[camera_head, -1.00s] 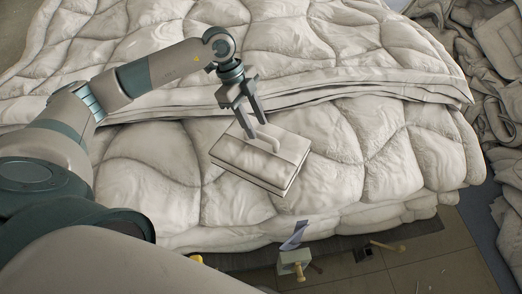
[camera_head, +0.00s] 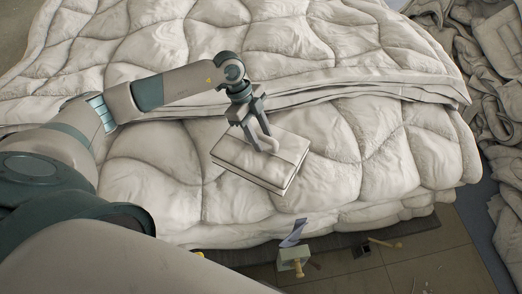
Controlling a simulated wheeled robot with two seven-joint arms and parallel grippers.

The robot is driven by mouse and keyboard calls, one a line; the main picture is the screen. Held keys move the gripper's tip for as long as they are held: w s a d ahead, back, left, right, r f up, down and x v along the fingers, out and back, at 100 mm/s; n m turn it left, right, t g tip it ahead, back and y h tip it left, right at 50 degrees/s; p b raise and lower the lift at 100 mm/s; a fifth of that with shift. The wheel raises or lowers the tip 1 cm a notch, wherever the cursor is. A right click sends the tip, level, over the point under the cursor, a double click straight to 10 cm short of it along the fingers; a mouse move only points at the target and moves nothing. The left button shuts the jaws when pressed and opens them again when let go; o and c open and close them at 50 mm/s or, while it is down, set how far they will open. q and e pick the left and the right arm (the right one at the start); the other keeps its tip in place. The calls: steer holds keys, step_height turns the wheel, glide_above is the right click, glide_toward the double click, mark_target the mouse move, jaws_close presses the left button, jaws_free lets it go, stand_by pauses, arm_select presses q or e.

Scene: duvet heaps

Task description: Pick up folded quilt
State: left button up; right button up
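The folded quilt (camera_head: 258,170) is a small off-white folded block with a dark edge line. It lies tilted on the puffy duvet of the bed, near the bed's front side. My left gripper (camera_head: 262,146) comes down over its upper left edge from above, with its fingers pointing down. The fingers are spread apart, one near the quilt's top face and one by its upper left edge. Whether they touch it cannot be told. My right gripper does not show.
The thick white duvet (camera_head: 380,140) covers the bed and fills most of the view. A heap of grey cloth (camera_head: 490,100) lies at the right. Small items, including a pale green block (camera_head: 294,259), lie on the tiled floor in front of the bed.

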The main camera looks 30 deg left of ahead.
arm_select(q)
steer(key=shift+c, duration=0.4)
jaws_close()
stand_by(0.9)
